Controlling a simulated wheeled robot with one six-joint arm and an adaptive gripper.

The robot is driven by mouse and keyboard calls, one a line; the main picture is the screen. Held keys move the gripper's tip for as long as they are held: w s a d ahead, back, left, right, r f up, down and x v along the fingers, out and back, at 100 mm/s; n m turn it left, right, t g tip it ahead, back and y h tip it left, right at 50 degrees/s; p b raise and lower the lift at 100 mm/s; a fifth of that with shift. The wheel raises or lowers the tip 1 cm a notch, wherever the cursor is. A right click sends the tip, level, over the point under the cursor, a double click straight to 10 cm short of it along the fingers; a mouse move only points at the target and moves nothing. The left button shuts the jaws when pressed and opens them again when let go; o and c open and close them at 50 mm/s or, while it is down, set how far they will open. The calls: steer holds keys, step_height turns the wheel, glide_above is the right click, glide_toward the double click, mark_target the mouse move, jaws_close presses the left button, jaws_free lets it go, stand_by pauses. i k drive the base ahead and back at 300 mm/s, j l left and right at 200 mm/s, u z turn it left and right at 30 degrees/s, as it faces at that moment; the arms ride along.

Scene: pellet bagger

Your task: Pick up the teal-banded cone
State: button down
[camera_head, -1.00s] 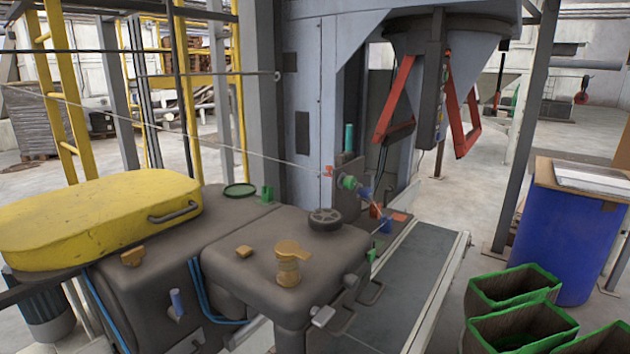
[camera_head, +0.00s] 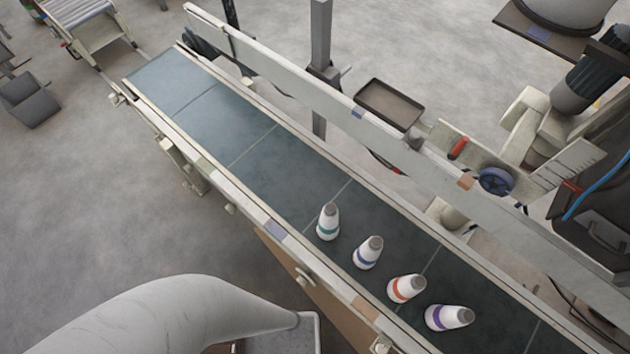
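The teal-banded cone (camera_head: 327,222) stands on the dark conveyor belt (camera_head: 222,125), white with a teal band and a grey-brown top. It is the leftmost and farthest up the belt of several similar cones. The blue-banded cone (camera_head: 367,253) stands just to its right, apart from it. The orange-banded cone (camera_head: 406,288) and the purple-banded cone (camera_head: 449,317) follow further right and nearer. My gripper is not in view, and nothing touches the teal-banded cone.
A raised side rail (camera_head: 290,82) runs along the belt's far side, with a dark tray (camera_head: 389,103) beyond it. A near-side rail (camera_head: 232,202) edges the belt. The belt's upper left stretch is bare. A large pale curved shape (camera_head: 190,312) fills the bottom left.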

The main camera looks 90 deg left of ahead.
mark_target(328, 230)
steer(key=k+u, duration=0.1)
steer(key=u, duration=0.7)
steer(key=k+u, duration=0.15)
steer(key=u, duration=0.2)
steer(key=k+u, duration=0.1)
steer(key=u, duration=0.3)
steer(key=i+u, duration=0.35)
steer(key=u, duration=0.2)
